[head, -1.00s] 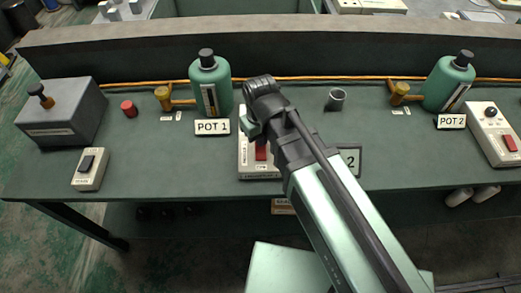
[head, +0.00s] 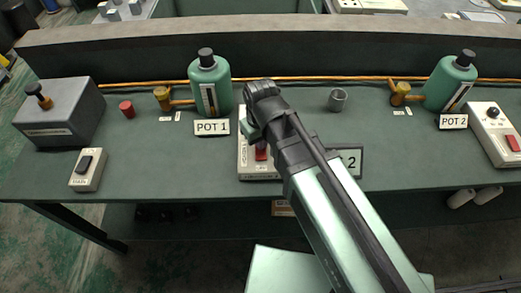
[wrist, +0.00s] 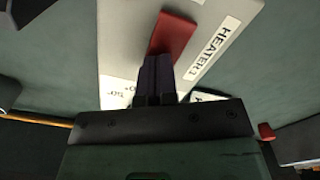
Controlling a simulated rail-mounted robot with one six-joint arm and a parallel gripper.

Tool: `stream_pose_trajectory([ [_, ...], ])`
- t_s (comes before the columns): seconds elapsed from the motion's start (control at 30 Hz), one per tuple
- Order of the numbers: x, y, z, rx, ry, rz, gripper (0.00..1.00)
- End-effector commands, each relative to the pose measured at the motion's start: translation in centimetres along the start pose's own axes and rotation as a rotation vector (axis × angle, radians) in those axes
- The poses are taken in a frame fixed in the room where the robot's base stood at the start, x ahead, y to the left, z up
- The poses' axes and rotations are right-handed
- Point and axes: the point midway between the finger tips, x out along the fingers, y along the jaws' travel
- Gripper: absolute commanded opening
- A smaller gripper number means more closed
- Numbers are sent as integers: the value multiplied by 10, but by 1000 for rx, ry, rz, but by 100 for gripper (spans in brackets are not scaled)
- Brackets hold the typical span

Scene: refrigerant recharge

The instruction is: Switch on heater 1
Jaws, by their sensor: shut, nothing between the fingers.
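The heater 1 box (head: 246,158) is pale, with a red rocker switch (head: 261,153), and stands on the bench right of the POT 1 sign. My arm hides part of it in the head view. In the wrist view the box (wrist: 120,40) carries a HEATER 1 label (wrist: 215,50) beside the red switch (wrist: 173,33). My gripper (wrist: 158,62) is shut and empty, its fingertips at the near end of the red switch. I cannot tell whether they touch it. The switch's on or off state is not clear.
The green POT 1 bottle (head: 210,85) stands behind the box. A small grey cup (head: 337,100) and a framed sign (head: 350,160) are to the right. A MAIN switch box (head: 87,170) and a grey box with a knob (head: 60,112) are at left.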

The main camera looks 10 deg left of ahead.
Motion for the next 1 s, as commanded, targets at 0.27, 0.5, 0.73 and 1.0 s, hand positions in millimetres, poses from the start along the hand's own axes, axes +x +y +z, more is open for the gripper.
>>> stream_pose_trajectory([
  [0.27,-30,0,0,0,0,0,0],
  [0.5,-55,0,0,0,0,0,0],
  [0.73,-72,0,0,0,0,0,0],
  [1.0,-70,0,0,0,0,0,0],
])
